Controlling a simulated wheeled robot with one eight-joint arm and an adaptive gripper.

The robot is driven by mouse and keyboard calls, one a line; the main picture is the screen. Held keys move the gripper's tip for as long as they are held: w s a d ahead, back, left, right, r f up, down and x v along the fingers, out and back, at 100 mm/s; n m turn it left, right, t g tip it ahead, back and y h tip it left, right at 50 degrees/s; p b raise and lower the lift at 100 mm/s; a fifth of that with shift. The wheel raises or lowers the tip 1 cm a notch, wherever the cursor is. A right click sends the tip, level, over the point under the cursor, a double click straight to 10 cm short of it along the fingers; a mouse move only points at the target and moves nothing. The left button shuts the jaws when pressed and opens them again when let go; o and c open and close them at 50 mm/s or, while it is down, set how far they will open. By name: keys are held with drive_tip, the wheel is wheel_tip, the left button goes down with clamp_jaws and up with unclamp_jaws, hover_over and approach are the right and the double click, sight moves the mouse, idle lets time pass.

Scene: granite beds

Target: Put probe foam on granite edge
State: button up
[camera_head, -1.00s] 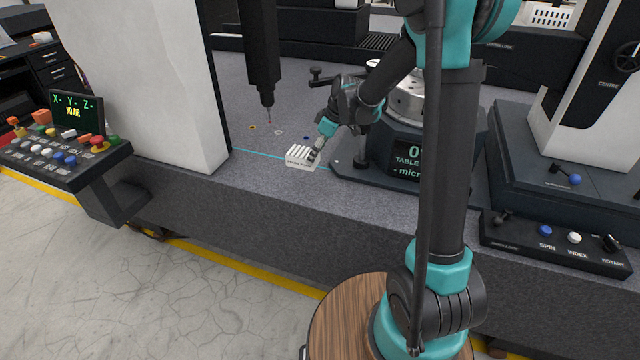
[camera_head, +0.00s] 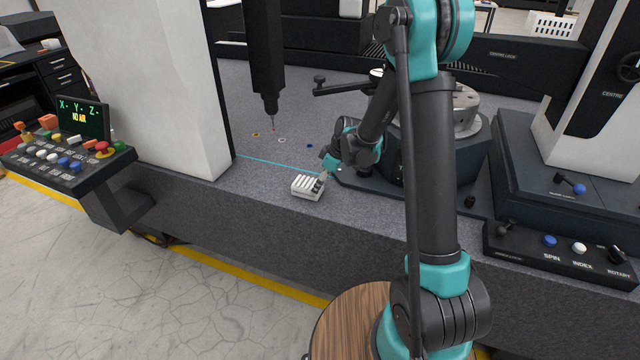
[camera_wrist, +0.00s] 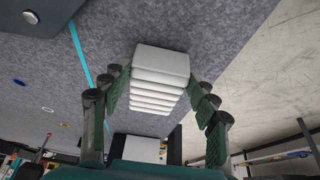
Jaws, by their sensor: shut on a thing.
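The probe foam, a white ribbed block (camera_head: 307,186), is at the front part of the grey granite bed (camera_head: 262,172), near its front edge. In the wrist view the foam (camera_wrist: 160,75) lies between the two green-padded fingers of my gripper (camera_wrist: 159,88), with its ribs facing the camera. My gripper (camera_head: 322,181) is shut on the foam's right end in the head view. I cannot tell whether the foam touches the granite or hangs just above it. The granite's edge (camera_wrist: 232,60) shows beside the foam in the wrist view.
A cyan line (camera_head: 275,162) runs across the granite behind the foam. A black probe column (camera_head: 268,70) hangs over the bed. A rotary table (camera_head: 455,110) stands right of my gripper, and a white pillar (camera_head: 165,90) stands left. Bare granite lies left of the foam.

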drive_tip(key=shift+f, duration=0.15)
drive_tip(key=o, duration=1)
drive_tip(key=shift+c, duration=0.2)
drive_tip(key=v, duration=1.2)
drive_tip(key=s+d+f+m+t+h, duration=0.1)
drive_tip(key=s+d+f+m+h, duration=0.1)
drive_tip(key=s+d+m, duration=0.5)
drive_tip(key=s+d+f+m+t+h, duration=0.1)
drive_tip(key=s+d+m, duration=0.6)
drive_tip(key=s, duration=1.1)
drive_tip(key=d+f+h, duration=0.1)
drive_tip(key=d, duration=0.2)
drive_tip(key=shift+t, duration=0.3)
